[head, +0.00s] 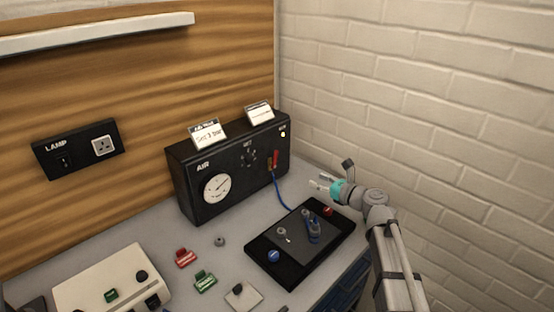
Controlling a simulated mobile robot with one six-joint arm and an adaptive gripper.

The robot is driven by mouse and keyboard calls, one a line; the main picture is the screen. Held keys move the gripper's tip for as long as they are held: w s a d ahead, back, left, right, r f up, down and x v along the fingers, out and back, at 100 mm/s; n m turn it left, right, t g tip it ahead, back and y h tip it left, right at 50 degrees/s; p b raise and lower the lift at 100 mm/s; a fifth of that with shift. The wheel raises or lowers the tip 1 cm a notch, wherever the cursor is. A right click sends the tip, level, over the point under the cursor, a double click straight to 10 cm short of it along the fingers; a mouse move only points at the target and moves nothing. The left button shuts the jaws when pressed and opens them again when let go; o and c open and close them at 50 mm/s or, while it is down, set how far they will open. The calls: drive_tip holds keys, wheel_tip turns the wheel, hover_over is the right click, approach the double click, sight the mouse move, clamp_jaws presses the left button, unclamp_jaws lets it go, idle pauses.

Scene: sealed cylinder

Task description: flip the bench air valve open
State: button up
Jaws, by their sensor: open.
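The bench air unit (185,188) is a black box marked AIR at the back of the bench. It has a round white gauge (217,188), a dark knob (249,156) and a small red lever (276,158) on a brass-coloured fitting near its right end. The red lever looks like the air valve handle and stands roughly upright. My gripper (315,184) is open and empty, to the right of the red lever and apart from it, with its fingers pointing left toward the box.
A blue hose (279,194) runs from the fitting to a black tray (268,278) with blue and metal parts. Two cards (207,134) stand on the box. Red (185,257) and green (205,281) pieces lie on the bench. A brick wall (430,80) rises at right.

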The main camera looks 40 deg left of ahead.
sight(277, 155)
drive_tip(key=a+m, duration=0.1)
drive_tip(key=a+r+m, duration=0.1)
drive_tip(key=a+m+y, duration=0.1)
drive_tip(key=shift+s+a+r, duration=0.3)
drive_tip(key=shift+a, duration=0.1)
drive_tip(key=shift+a, duration=0.15)
drive_tip(key=a, duration=0.4)
drive_tip(key=w+a, duration=0.1)
drive_tip(key=a, duration=0.8)
drive_tip(key=shift+w+a, duration=0.2)
drive_tip(key=shift+w, duration=0.1)
clamp_jaws()
